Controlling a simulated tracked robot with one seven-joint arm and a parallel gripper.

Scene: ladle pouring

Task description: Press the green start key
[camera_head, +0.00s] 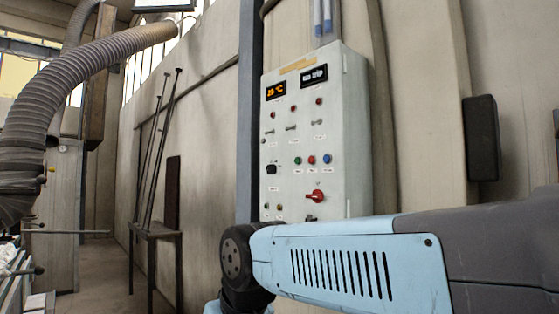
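A pale grey control cabinet (345,140) is mounted on the wall in the middle of the view. The green key is unobstructed in this view. My light blue arm crosses the lower right, in front of the cabinet's bottom edge. My gripper is out of view, so its distance from the key cannot be seen.
An orange display (276,91) reads 20 °C beside a white-lettered display (314,75). A red rotary switch (316,196) is below the keys. A ribbed hose (75,80) hangs at left. Rods lean above a narrow dark stand (155,233). A dark box (481,138) is at right.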

